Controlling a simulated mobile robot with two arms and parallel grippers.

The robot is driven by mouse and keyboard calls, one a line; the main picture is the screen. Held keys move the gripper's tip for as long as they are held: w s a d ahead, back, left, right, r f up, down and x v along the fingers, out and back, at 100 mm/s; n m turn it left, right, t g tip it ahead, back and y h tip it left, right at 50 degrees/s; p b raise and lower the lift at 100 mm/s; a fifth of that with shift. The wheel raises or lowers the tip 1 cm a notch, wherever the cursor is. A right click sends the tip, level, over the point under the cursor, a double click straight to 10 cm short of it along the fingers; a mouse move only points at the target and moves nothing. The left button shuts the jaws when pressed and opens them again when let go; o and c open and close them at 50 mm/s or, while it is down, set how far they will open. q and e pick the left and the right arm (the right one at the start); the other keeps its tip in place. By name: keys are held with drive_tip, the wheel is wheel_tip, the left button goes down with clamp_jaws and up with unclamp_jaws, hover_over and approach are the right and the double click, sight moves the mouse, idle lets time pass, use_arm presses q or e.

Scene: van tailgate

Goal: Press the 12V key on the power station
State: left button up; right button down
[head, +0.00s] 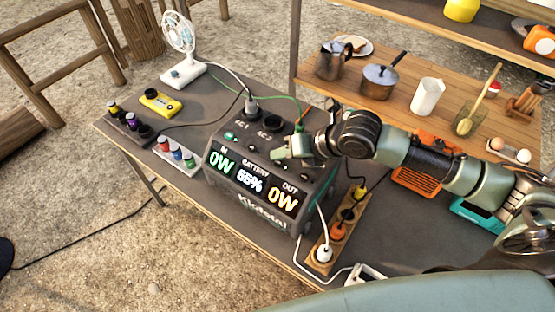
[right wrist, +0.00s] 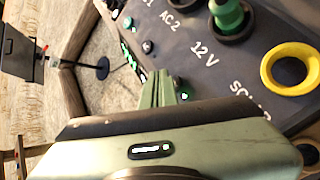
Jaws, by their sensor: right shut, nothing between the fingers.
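In the right wrist view the closed fingertips (right wrist: 160,82) are by the "12 V" label (right wrist: 205,54). A small dark key with a green light (right wrist: 185,97) shows just beside the fingers, partly hidden by the gripper. I cannot tell whether the fingertips touch it. My left gripper is not in view.
A green plug (right wrist: 229,14) and a yellow-ringed socket (right wrist: 271,68) flank the label. A power strip (head: 345,228) lies right of the station; a fan (head: 180,38) stands at the back left.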

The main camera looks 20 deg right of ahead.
sight(281, 164)
drive_tip(key=shift+r, duration=0.1)
wheel_tip(281, 164, up, 6)
drive_tip(key=p, duration=0.5)
drive_tip(key=shift+p, duration=0.35)
